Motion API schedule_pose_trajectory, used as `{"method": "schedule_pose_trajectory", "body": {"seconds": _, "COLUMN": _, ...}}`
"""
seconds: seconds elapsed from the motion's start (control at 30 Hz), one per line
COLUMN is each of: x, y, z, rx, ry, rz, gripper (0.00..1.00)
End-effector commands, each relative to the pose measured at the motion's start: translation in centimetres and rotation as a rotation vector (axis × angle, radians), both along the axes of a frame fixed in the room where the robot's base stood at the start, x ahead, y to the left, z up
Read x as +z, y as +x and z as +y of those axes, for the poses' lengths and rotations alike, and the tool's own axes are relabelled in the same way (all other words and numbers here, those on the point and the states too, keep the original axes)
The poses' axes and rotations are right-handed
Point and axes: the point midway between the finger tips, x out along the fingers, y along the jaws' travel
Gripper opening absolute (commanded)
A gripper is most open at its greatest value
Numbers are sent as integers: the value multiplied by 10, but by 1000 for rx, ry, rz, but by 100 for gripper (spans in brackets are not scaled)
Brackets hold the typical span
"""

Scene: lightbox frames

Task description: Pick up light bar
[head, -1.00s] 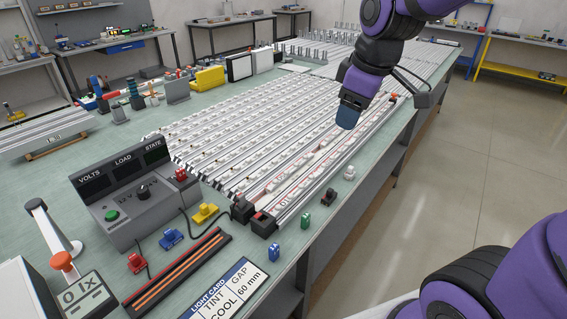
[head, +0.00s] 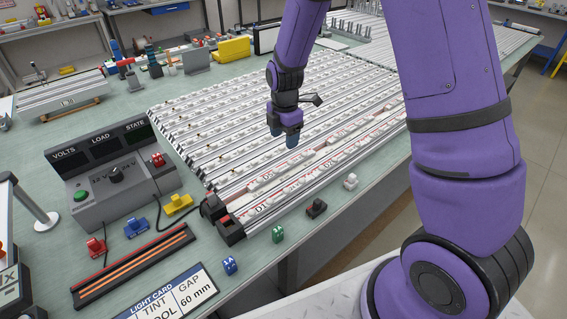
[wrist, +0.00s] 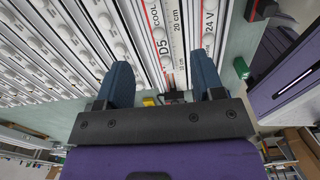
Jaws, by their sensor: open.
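Several long light bars with white lamps lie side by side on the bench, filling its middle (head: 240,105). Nearer the front edge lie white rails with red lines and print (head: 300,166). My gripper (head: 284,138) hangs above the bars, blue fingertips pointing down. In the wrist view my gripper (wrist: 164,76) is open and empty, with a white labelled strip reading "D5" and "20 cm" (wrist: 162,42) in the gap between the fingers. A strip marked "24 V" (wrist: 208,35) lies by the right finger. I cannot tell whether the fingertips touch anything.
A grey control box (head: 115,180) with a green button stands at the left. Black end connectors (head: 229,229) sit at the bars' near ends. Small coloured blocks, a black tray with orange strips (head: 135,264) and a light card (head: 178,298) lie in front.

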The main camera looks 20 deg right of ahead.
Motion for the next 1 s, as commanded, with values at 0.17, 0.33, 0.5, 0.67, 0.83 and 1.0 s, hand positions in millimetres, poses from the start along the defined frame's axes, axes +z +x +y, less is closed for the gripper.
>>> {"method": "schedule_pose_trajectory", "body": {"seconds": 0.17, "x": -18, "y": 2, "z": 1, "rx": 26, "ry": -2, "rz": 7, "gripper": 62}}
{"method": "schedule_pose_trajectory", "body": {"seconds": 0.33, "x": -43, "y": 1, "z": 0, "rx": 24, "ry": -3, "rz": 7, "gripper": 62}}
{"method": "schedule_pose_trajectory", "body": {"seconds": 0.5, "x": -60, "y": 2, "z": 0, "rx": 24, "ry": -3, "rz": 5, "gripper": 62}}
{"method": "schedule_pose_trajectory", "body": {"seconds": 0.67, "x": -67, "y": 3, "z": 1, "rx": 24, "ry": -3, "rz": 5, "gripper": 62}}
{"method": "schedule_pose_trajectory", "body": {"seconds": 0.83, "x": -88, "y": 6, "z": 1, "rx": 24, "ry": -3, "rz": 7, "gripper": 62}}
{"method": "schedule_pose_trajectory", "body": {"seconds": 1.0, "x": -108, "y": 7, "z": 1, "rx": 23, "ry": -3, "rz": 6, "gripper": 62}}
